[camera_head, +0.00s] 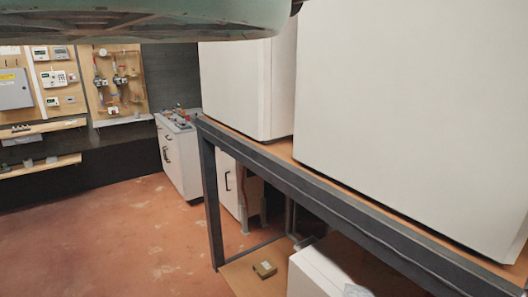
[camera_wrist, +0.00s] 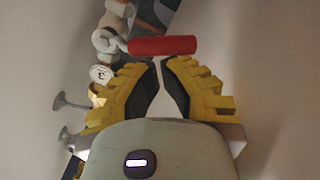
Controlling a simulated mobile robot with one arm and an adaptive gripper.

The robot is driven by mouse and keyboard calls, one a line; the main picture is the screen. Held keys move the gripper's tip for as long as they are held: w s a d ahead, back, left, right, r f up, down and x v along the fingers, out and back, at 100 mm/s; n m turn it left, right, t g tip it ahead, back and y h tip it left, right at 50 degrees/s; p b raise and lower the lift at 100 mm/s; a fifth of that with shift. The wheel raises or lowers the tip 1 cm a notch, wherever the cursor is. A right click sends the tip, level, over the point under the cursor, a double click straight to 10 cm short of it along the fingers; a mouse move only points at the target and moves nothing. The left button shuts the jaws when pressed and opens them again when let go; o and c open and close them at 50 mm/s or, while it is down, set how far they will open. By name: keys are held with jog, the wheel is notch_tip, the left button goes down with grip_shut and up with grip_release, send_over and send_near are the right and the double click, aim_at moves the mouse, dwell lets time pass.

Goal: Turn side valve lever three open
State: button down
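A red lever (camera_wrist: 163,46) lies roughly level across the upper middle of the wrist view. Its left end meets a pale metal valve body (camera_wrist: 108,40). My gripper (camera_wrist: 159,64) has yellow stepped fingers with dark pads. The fingertips are a little apart, with a narrow gap between them, and nothing shows between the pads. The tips point at the lever and appear just below it in the picture. I cannot tell whether they touch it. Neither this lever nor my gripper shows in the head view. I cannot tell the lever's number from these frames.
Grey knob-like fittings (camera_wrist: 68,103) stand left of my fingers. In the head view, large white units (camera_head: 420,100) stand on a dark-framed bench (camera_head: 330,196). Wall boards (camera_head: 115,85) with fittings are at the back left. The reddish floor (camera_head: 110,225) is clear.

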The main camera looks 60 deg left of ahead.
jog(key=d+f+n+b, duration=0.2)
jog(key=f+n, duration=0.3)
jog(key=n, duration=0.4)
jog(key=shift+d+n, duration=0.4)
jog(key=shift+d, duration=0.25)
jog(key=shift+f, duration=0.1)
jog(key=shift+s, duration=0.15)
dwell(0.4)
